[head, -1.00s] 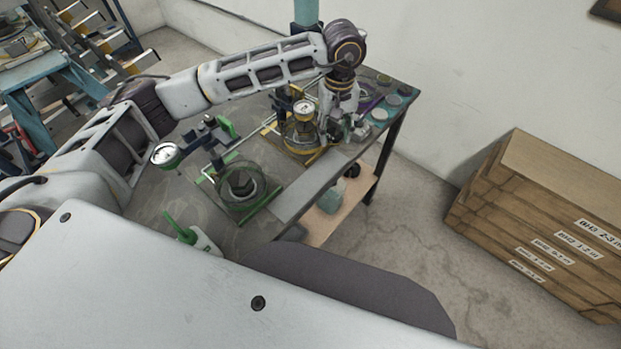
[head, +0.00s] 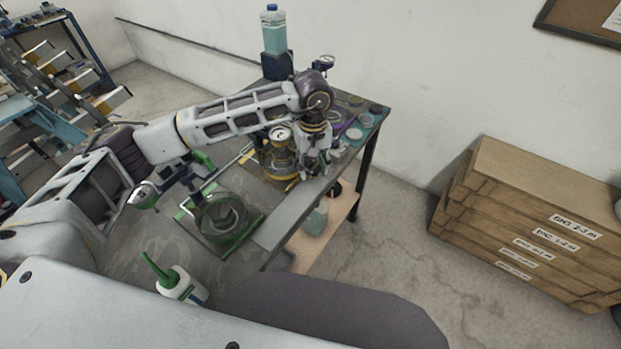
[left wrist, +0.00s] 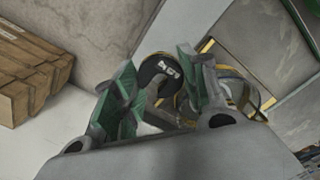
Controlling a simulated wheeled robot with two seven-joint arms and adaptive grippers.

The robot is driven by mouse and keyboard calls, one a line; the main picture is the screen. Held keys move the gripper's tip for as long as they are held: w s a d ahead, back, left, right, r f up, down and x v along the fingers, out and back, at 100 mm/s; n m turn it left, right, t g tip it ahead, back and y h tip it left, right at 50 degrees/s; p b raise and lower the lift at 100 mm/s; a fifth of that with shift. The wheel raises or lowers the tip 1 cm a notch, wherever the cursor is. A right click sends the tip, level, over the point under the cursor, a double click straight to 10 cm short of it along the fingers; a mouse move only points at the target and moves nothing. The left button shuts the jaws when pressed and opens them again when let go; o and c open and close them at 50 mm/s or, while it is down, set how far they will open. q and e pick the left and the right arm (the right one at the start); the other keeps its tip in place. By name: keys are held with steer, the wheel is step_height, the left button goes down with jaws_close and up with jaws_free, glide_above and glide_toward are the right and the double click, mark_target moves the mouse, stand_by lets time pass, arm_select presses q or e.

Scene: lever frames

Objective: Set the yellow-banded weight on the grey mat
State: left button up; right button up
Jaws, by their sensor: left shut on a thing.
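My left gripper (head: 312,160) reaches over the far right part of the workbench, just right of a yellow-framed gauge fixture. In the left wrist view its two green-padded fingers (left wrist: 158,98) are shut on a dark round weight (left wrist: 163,69) with white lettering and a yellowish edge. In the head view the weight is mostly hidden by the gripper. A flat light grey mat (head: 285,222) lies along the bench's right front edge, nearer to me than the gripper; its surface looks bare. My right gripper is out of view.
The yellow-framed gauge fixture (head: 279,153) stands beside the gripper. A green round fixture (head: 222,217) is left of the mat. A white bottle with a green spout (head: 180,285) stands nearer. Small round tins (head: 366,119) crowd the far right corner. Wooden boxes (head: 530,225) are on the floor.

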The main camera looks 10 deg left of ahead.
mark_target(312, 185)
arm_select(q)
steer(key=shift+f, duration=0.8)
steer(key=shift+f+p, duration=0.4)
steer(key=shift+f, duration=1.5)
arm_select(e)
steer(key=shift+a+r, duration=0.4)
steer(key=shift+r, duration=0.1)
